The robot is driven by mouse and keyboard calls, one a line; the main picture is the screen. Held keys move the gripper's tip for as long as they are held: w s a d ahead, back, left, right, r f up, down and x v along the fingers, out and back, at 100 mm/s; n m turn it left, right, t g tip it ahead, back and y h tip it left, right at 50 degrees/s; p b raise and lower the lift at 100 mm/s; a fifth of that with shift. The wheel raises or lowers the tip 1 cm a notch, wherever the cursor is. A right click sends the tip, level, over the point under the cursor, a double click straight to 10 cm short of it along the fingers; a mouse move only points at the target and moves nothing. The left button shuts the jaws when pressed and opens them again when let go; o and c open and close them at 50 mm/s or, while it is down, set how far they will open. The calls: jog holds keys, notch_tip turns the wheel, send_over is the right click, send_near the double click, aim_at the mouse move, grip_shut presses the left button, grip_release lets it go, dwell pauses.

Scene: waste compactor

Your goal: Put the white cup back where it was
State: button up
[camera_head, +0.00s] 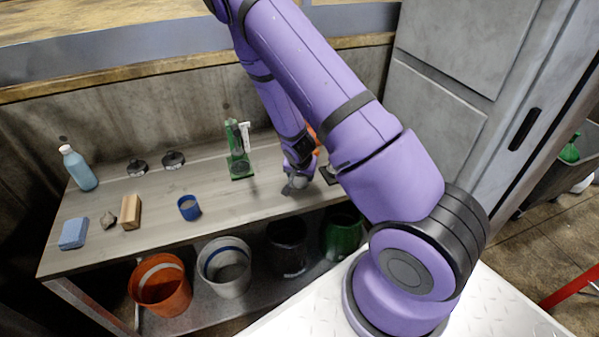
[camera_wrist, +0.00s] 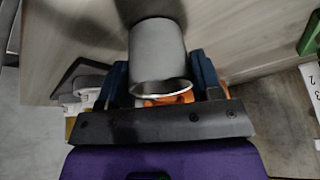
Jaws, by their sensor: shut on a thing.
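The white cup (camera_wrist: 160,55) shows in the wrist view as a pale grey-white cylinder between the two dark blue fingers of my gripper (camera_wrist: 160,82). The gripper is shut on it. Its rim faces the wrist camera, and its far end is over the table surface. In the head view my gripper (camera_head: 298,180) is low over the right part of the table (camera_head: 240,205), and only a small pale part of the cup (camera_head: 300,182) shows. Whether the cup touches the table cannot be told.
A green stand (camera_head: 239,165) is left of my gripper. A blue cup (camera_head: 189,207), wooden block (camera_head: 131,211), blue sponge (camera_head: 74,233) and blue bottle (camera_head: 78,168) stand further left. An orange bucket (camera_head: 161,284) and a white bucket (camera_head: 225,266) are below. An orange thing shows behind my gripper.

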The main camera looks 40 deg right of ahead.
jog(key=shift+f, duration=0.15)
jog(key=o, duration=1)
jog(key=shift+o, duration=0.2)
jog(key=s+a+r+n+y, duration=0.1)
jog(key=s+a+r, duration=0.2)
jog(key=r, duration=0.8)
jog(key=s+a+r+n+t+y, duration=0.1)
jog(key=s+a+r+n, duration=0.15)
jog(key=r, duration=0.85)
jog(key=s+a+r+y, duration=0.1)
jog(key=s+a+r, duration=0.2)
jog(key=r, duration=0.8)
jog(key=s+a+r+n, duration=0.4)
jog(key=s+r+n, duration=0.2)
jog(key=s+r, duration=0.7)
jog(key=s, duration=0.4)
jog(key=shift+s+a+r+t, duration=0.2)
jog(key=shift+s+r+t, duration=0.15)
jog(key=shift+r+t, duration=0.05)
